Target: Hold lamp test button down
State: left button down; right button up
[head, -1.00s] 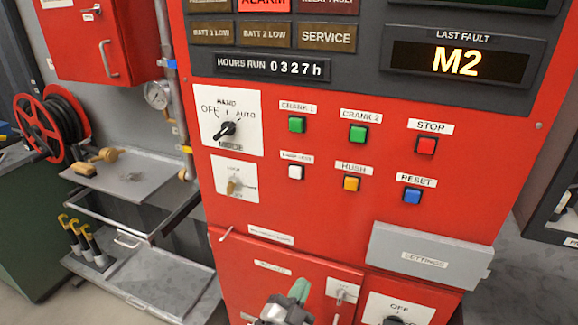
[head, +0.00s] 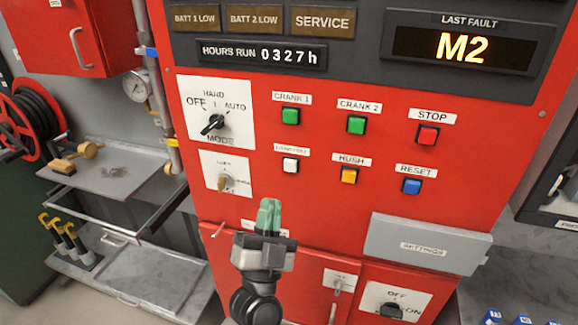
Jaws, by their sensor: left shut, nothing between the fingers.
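My left gripper (head: 269,215) comes up from the bottom of the head view. Its green fingertips are shut together with nothing between them. They are below and slightly left of the white button in the picture, apart from it. I cannot tell how far they are from the panel surface. My right gripper is not in view.
Green CRANK 1 (head: 291,116) and CRANK 2 (head: 356,124) buttons, a red STOP button (head: 428,134) and a blue RESET button (head: 411,186) sit nearby. A mode knob (head: 213,124) and a key switch (head: 226,181) are to the left. A grey SETTINGS cover (head: 425,243) juts out lower right.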

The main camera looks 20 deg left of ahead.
aim_at(290, 166)
pick_arm(q)
jog(key=shift+w+d+b, duration=0.1)
jog(key=shift+w+b, duration=1.1)
jog(key=shift+w, duration=3.2)
jog(key=shift+w, duration=0.1)
jog(key=shift+w, duration=0.35)
jog(key=shift+w, duration=0.45)
dwell(1.7)
jog(key=shift+s+p, duration=0.55)
jog(key=shift+s, duration=0.35)
